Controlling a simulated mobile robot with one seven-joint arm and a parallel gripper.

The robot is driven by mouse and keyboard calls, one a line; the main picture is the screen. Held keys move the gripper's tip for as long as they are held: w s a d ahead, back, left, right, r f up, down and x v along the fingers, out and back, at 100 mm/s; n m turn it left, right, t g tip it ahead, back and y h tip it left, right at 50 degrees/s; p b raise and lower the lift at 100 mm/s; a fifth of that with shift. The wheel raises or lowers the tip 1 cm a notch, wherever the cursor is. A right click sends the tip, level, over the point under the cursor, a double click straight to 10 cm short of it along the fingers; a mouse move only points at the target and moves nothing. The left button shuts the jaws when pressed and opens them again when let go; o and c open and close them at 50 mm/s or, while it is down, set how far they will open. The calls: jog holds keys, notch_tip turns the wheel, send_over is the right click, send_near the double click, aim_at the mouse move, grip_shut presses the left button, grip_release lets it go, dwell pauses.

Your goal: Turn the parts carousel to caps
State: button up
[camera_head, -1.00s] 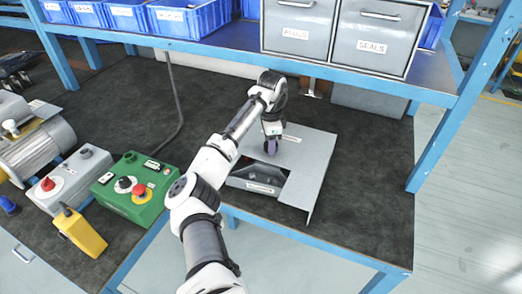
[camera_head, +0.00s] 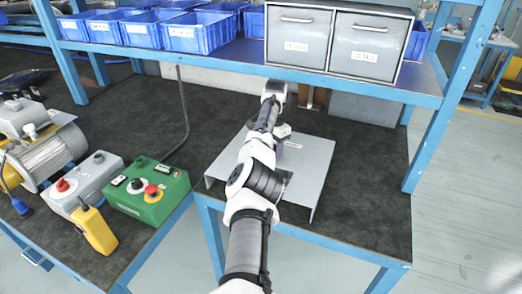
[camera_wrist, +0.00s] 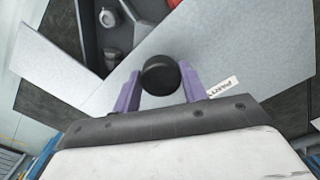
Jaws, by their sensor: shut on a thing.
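The parts carousel shows as a flat grey cover plate (camera_head: 312,168) at the bench's front edge. My gripper (camera_head: 281,142) is over its back part, largely hidden by my arm. In the wrist view, my purple fingers (camera_wrist: 160,90) are shut around a round black knob (camera_wrist: 160,75) standing on the grey cover (camera_wrist: 225,45). A cut-out in the cover shows a dark compartment (camera_wrist: 120,25) with small grey and dark parts in it; I cannot tell what they are. A partly hidden white label (camera_wrist: 222,86) lies beside the right finger. The compartment's name is not readable.
A shelf with blue bins (camera_head: 198,32) and two grey drawers (camera_head: 370,50) overhangs the back. A green control box (camera_head: 148,194), yellow pendant (camera_head: 95,230) and motor (camera_head: 48,155) stand left. A blue post (camera_head: 430,140) rises right.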

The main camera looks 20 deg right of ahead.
jog(key=shift+s+n, duration=0.1)
jog(key=shift+n, duration=5.3)
jog(key=o, duration=1.4)
jog(key=shift+c, duration=0.2)
jog(key=shift+d, duration=0.1)
jog(key=shift+r+p, duration=0.1)
jog(key=shift+p, duration=0.2)
